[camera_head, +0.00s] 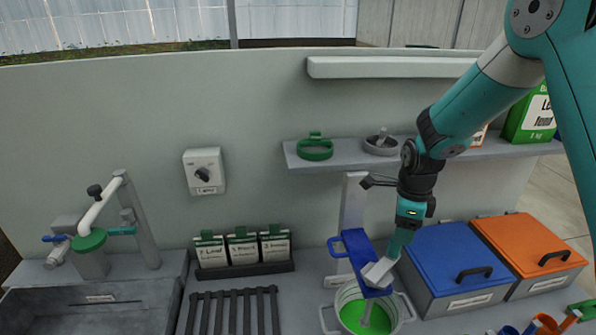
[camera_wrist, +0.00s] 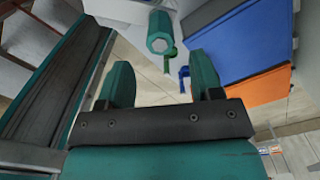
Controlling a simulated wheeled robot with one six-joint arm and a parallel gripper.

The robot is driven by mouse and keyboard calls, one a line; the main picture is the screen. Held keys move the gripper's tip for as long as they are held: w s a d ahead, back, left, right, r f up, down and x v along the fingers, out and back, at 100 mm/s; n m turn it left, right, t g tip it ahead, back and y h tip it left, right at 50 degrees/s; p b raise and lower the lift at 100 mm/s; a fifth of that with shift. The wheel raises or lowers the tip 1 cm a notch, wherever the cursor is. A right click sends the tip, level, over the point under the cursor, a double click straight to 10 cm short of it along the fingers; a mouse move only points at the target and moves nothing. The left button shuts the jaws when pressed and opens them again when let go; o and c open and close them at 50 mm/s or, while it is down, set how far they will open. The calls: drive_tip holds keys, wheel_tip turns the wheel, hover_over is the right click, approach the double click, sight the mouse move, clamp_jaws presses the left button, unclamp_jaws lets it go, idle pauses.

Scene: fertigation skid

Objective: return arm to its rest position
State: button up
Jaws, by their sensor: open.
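My arm reaches down from the upper right in the head view. My gripper (camera_head: 394,256) is over the counter, above and just right of a white bucket (camera_head: 400,311) holding green liquid. Its fingertips are close to a pale grey piece at a blue holder (camera_head: 356,245); I cannot tell whether they touch. In the wrist view, my gripper (camera_wrist: 162,80) has its two teal fingers wide apart with nothing clasped between them. A teal cylinder (camera_wrist: 160,33) shows beyond the fingers; I cannot tell what it belongs to.
A blue-lidded bin (camera_head: 446,257) and an orange-lidded bin (camera_head: 525,245) stand right of my gripper. A shelf (camera_head: 455,153) runs behind my arm, with a green ring (camera_head: 315,148) and a grey lidded piece (camera_head: 381,143). Seed packets (camera_head: 242,247) and a sink (camera_head: 90,308) are left.

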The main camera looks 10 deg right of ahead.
drive_tip(key=s+a+r+n+y+b, duration=0.25)
drive_tip(key=s+a+n+b, duration=0.75)
drive_tip(key=n, duration=0.5)
drive_tip(key=s+a+n+y+b, duration=0.1)
drive_tip(key=s+a+n+b, duration=0.1)
drive_tip(key=s+n, duration=0.5)
drive_tip(key=s+a+n+b, duration=0.3)
drive_tip(key=s+a+n, duration=0.1)
drive_tip(key=s+n, duration=0.4)
drive_tip(key=shift+s+r+n+y, duration=0.15)
drive_tip(key=shift+n+y, duration=0.2)
drive_tip(key=shift+n, duration=0.15)
